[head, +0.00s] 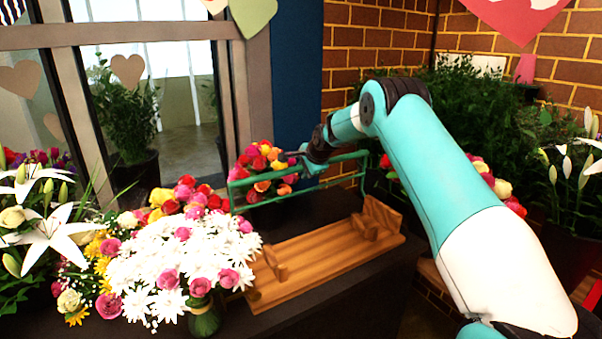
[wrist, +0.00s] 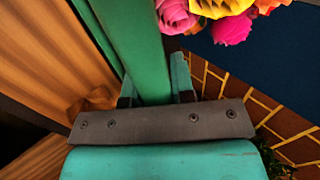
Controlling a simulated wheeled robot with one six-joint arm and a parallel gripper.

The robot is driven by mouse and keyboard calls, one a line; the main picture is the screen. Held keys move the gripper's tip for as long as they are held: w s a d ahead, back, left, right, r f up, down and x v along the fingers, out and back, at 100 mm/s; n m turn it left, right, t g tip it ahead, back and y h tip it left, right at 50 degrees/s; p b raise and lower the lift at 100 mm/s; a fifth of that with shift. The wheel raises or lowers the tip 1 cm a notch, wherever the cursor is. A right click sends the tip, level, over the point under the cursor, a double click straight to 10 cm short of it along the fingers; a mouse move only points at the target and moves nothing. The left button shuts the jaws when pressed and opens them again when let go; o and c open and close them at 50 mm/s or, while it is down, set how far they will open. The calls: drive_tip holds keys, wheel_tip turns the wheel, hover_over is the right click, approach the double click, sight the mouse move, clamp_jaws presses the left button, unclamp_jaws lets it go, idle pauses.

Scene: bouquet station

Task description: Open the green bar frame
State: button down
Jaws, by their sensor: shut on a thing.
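The green bar frame (head: 238,196) is a long, narrow frame with two rails, standing up along the far side of a wooden tray (head: 325,262) in the head view. My gripper (head: 308,163) is at its upper rail, right of the middle. In the wrist view a green bar (wrist: 143,45) runs between the two fingers of my gripper (wrist: 155,88), which is shut on it. The fingertips are small and partly hidden by my arm in the head view. Whether the frame touches the tray cannot be told.
Orange, pink and red roses (head: 264,160) stand just behind the frame. White daisies in a vase (head: 205,315) stand at the tray's left end, with lilies (head: 45,240) further left. A window (head: 165,100) and a brick wall (head: 350,45) are behind. Dense greenery (head: 480,120) is at right.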

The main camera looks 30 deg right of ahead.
drive_tip(key=shift+w+f, duration=0.2)
drive_tip(key=shift+f, duration=0.45)
drive_tip(key=c, duration=1)
unclamp_jaws()
drive_tip(key=shift+w, duration=0.1)
drive_tip(key=shift+r, duration=0.25)
drive_tip(key=b+v, duration=0.5)
drive_tip(key=v, duration=1.2)
drive_tip(key=shift+d+r+b, duration=0.1)
drive_tip(key=shift+r+b, duration=0.05)
drive_tip(key=shift+b, duration=0.2)
